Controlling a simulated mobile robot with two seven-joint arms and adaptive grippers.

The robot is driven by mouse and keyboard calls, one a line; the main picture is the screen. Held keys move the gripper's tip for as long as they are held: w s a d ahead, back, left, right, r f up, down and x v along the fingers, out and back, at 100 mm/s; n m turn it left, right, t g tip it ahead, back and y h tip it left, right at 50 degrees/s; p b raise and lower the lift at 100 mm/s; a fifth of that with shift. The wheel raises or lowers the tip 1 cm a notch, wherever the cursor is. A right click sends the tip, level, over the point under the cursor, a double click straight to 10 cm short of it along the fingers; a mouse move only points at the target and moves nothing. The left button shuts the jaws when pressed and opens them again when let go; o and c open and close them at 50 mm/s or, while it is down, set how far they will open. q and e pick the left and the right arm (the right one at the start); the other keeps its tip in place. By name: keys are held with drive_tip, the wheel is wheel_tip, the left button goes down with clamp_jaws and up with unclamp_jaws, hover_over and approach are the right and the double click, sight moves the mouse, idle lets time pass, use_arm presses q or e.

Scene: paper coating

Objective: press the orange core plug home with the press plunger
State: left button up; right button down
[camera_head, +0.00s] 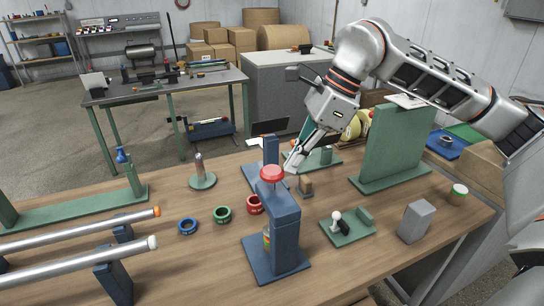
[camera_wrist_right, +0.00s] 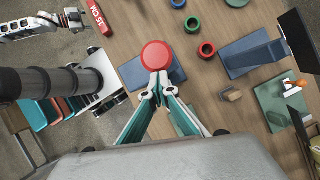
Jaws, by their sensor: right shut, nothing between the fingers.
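The blue press (camera_head: 284,222) stands upright near the front middle of the table. Its plunger has a round red knob (camera_head: 272,174) on top, which also shows in the wrist view (camera_wrist_right: 156,54). A small piece with orange and green on it (camera_head: 266,240) shows low in the press, mostly hidden; I cannot tell how deep the orange core plug sits. My right gripper (camera_head: 291,169) is shut and empty, beside the red knob in the head view. In the wrist view its fingertips (camera_wrist_right: 155,78) meet the knob's edge; contact is unclear. My left gripper is not in the head view.
Blue (camera_head: 187,226), green (camera_head: 223,214) and red (camera_head: 254,204) rings lie left of the press. Two long silver rods (camera_head: 80,230) rest at the left. A green upright panel (camera_head: 394,145), a grey block (camera_head: 416,221) and a small green fixture (camera_head: 347,228) stand right.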

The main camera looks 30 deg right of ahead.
drive_tip(key=v, duration=1.2)
drive_tip(key=shift+d, duration=0.15)
idle(0.8)
